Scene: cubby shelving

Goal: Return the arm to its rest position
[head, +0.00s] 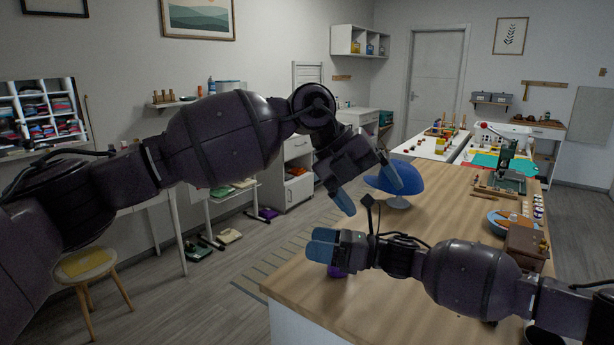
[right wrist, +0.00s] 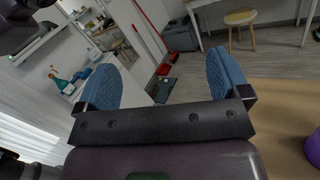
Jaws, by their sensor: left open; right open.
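My left arm reaches in from the left in the head view. Its gripper (head: 368,191) is open, with blue-tipped fingers spread and nothing between them, in front of a blue cap-shaped thing (head: 412,177) on the wooden table (head: 440,262). My right arm reaches in from the right, low over the table. Its gripper (head: 322,246) points left near the table's left edge. In the right wrist view its two blue fingers (right wrist: 163,72) are wide apart and empty. A purple thing (head: 337,271) shows partly behind the right gripper; a purple rounded thing also shows in the right wrist view (right wrist: 313,148).
A brown box (head: 526,248) and an orange-filled bowl (head: 509,222) stand on the table's right side. A stool (head: 86,264) stands on the floor at left. White cabinets (head: 298,173) line the wall. Floor left of the table is partly open.

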